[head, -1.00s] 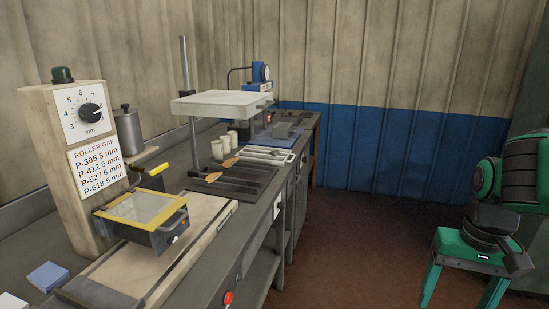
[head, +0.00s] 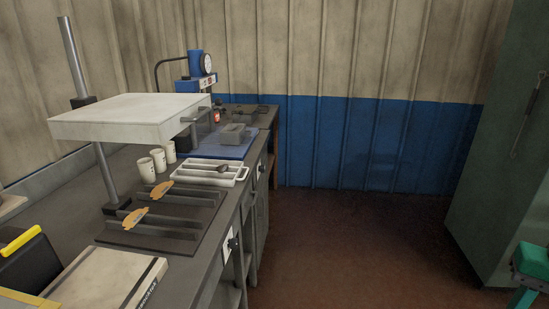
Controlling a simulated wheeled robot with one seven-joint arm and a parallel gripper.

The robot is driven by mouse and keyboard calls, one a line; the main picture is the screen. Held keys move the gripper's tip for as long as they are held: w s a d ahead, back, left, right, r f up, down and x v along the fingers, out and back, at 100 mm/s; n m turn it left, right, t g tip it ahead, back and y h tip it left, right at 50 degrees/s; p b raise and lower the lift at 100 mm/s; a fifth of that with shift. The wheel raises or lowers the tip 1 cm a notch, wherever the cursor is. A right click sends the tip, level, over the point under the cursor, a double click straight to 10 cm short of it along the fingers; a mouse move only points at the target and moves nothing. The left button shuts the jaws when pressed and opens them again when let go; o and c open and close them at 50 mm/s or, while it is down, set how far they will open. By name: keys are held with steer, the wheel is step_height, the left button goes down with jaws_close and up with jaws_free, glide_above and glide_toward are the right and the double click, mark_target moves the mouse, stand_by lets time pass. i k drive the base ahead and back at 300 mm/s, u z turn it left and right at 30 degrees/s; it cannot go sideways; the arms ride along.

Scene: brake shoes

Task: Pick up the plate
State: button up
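Two tan, curved plate-like pieces stand in a dark slotted rack (head: 185,214) on the bench, one farther back (head: 161,190) and one nearer (head: 135,217). I cannot tell which thing is the plate the task names.
A white raised platform (head: 130,113) on a post overhangs the bench near the rack. White cups (head: 158,160), a white tray (head: 209,173) and a blue mat (head: 221,147) with a grey block lie beyond. A green cabinet (head: 500,150) stands right. The floor between is clear.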

mark_target(221, 169)
steer(key=z, duration=0.25)
steer(key=i, duration=1.15)
steer(key=u, duration=0.4)
steer(key=i, duration=0.95)
steer(key=u, duration=0.7)
steer(key=i, duration=0.25)
steer(key=u, duration=0.25)
